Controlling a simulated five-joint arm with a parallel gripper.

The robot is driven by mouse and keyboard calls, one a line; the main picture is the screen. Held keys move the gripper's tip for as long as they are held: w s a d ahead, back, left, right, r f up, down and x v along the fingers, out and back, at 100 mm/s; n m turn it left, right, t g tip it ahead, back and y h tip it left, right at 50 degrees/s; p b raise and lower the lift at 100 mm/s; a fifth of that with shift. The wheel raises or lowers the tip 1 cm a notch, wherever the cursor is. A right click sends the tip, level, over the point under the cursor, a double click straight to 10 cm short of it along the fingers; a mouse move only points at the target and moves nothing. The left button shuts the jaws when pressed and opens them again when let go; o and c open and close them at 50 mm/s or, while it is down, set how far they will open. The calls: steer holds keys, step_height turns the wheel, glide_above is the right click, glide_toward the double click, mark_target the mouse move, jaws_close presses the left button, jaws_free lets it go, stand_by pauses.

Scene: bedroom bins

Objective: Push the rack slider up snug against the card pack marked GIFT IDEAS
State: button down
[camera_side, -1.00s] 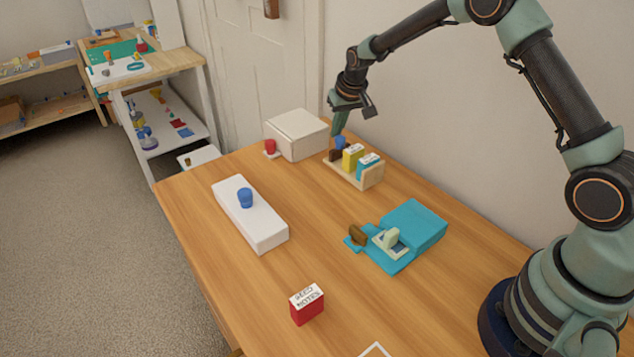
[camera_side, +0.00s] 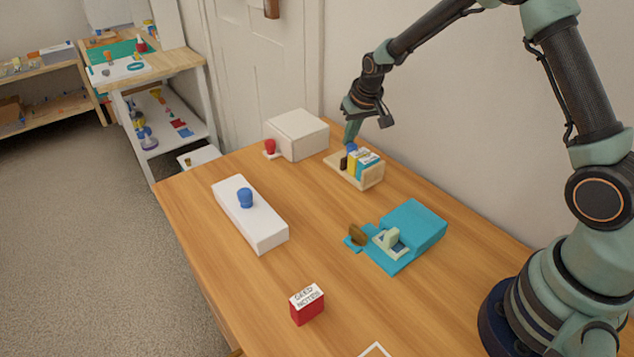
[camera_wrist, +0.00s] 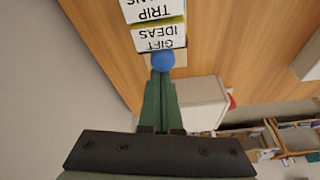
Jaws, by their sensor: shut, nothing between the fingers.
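The wooden rack (camera_side: 372,182) stands on the table near the wall. In it are the brown slider (camera_side: 343,164) with a blue knob (camera_side: 351,148), the yellow card pack (camera_side: 352,162) and a teal pack (camera_side: 367,165). In the wrist view the yellow pack reads GIFT IDEAS (camera_wrist: 158,37), and the other reads TRIP (camera_wrist: 152,12), its second word cut off. I see no gap between slider and yellow pack, nor between the packs. My gripper (camera_side: 349,140) is shut, its tips at the blue knob (camera_wrist: 163,61) on the side away from the packs.
A white box (camera_side: 298,136) with a red knob is behind the rack. A teal unit (camera_side: 415,228) stands in front of it. A white block (camera_side: 250,222) with a blue knob lies left. A red box marked SEED NOTES (camera_side: 307,306) is near the front. Bare table lies between.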

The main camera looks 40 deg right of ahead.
mark_target(355, 150)
steer(key=s+a+r+n, duration=0.1)
steer(key=s+a+r, duration=0.1)
steer(key=s+r, duration=0.55)
steer(key=s+a+r, duration=0.2)
steer(key=s+r, duration=0.3)
steer(key=r, duration=0.5)
steer(key=s+a+r+n+t, duration=0.1)
steer(key=s+a+n, duration=0.1)
steer(key=s, duration=0.9)
steer(key=shift+s+r+t, duration=0.15)
steer(key=shift+s+t, duration=0.2)
steer(key=shift+t, duration=0.05)
stand_by(0.5)
